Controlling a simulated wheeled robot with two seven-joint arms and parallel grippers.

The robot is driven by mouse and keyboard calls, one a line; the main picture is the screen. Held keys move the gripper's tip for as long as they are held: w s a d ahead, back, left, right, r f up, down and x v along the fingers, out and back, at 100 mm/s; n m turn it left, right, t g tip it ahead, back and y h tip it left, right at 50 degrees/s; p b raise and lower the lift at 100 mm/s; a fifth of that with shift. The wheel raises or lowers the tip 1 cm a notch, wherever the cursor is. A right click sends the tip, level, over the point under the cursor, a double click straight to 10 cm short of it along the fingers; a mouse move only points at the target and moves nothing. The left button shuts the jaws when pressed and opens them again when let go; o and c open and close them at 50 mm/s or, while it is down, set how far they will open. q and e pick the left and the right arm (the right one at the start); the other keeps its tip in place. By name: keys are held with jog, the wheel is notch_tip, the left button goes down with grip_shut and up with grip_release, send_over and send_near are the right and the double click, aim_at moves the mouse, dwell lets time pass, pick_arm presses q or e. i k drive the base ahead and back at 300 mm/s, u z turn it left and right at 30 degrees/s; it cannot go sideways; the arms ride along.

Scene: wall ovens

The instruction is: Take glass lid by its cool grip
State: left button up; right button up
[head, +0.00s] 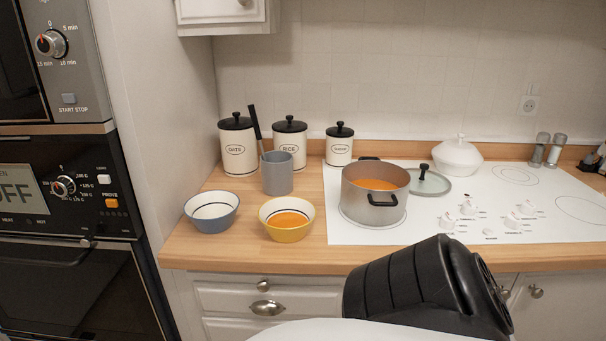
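The glass lid (436,186) lies on the white cooktop just behind and to the right of the grey pot (372,207). Its upright black knob (424,171) points up and stands clear. The pot hides part of the lid's left side. The pot is uncovered, holds orange soup and has black side handles. Neither of my grippers shows in the head view. A large black part of my own body fills the lower right, well in front of the lid.
A white lidded dish (457,158) stands behind the lid, with two shakers (548,150) farther right. A yellow bowl of soup (287,231), a blue bowl (211,215) and a grey utensil holder (277,178) stand left on the wooden counter (325,252). Control knobs (468,207) lie right of the pot.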

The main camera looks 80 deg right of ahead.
aim_at(424, 181)
jog(key=u, duration=0.3)
jog(key=k, duration=1.3)
jog(key=z, duration=1.15)
